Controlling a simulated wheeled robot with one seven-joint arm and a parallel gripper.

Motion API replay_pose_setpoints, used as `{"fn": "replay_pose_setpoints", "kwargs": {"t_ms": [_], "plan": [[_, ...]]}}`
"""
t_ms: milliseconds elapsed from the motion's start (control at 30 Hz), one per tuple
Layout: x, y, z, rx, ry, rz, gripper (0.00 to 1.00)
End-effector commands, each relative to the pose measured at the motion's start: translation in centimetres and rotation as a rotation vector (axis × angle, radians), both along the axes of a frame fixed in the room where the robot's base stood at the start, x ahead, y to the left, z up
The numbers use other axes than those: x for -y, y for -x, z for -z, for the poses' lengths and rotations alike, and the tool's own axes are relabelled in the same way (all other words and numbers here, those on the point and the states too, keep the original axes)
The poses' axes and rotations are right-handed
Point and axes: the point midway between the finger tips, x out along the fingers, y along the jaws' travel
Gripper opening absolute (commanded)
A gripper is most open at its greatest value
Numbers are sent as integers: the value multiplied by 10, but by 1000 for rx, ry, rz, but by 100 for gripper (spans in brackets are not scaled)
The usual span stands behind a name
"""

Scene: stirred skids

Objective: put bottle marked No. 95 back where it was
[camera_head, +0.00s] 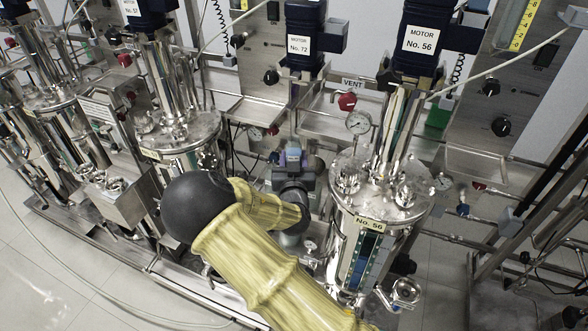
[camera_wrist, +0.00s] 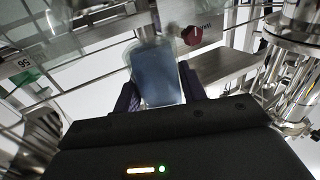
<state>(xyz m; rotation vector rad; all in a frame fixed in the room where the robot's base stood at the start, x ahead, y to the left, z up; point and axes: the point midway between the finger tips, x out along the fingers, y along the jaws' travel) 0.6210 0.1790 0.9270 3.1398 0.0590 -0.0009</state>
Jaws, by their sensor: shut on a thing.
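My gripper (camera_wrist: 158,95) is shut on a pale blue-grey, partly see-through bottle (camera_wrist: 158,75), with one dark purple finger on each side of it. No number can be read on the bottle's visible side. In the head view my gripper (camera_head: 292,168) is between the two steel vessels, with my yellow arm in front of it. A small blue piece, perhaps the bottle, shows at its tip there. A steel tray (camera_wrist: 225,65) lies close to the right of the held bottle in the wrist view, under a red knob (camera_wrist: 193,35).
The steel vessel marked No. 56 (camera_head: 366,225) stands close to the right of my gripper; another vessel (camera_head: 180,135) stands left. Shallow trays (camera_head: 250,110) (camera_head: 476,163) are on the back panels. A green object (camera_head: 438,116) sits at the right. Pipes and gauges crowd the space.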

Motion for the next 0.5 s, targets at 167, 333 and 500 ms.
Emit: {"fn": "replay_pose_setpoints", "kwargs": {"t_ms": [167, 333, 500], "plan": [[-1, 1, 24, -2, 4, -3, 18], [-8, 2, 38, 0, 1, -14, 18], [-10, 3, 38, 1, 0, -16, 18]]}}
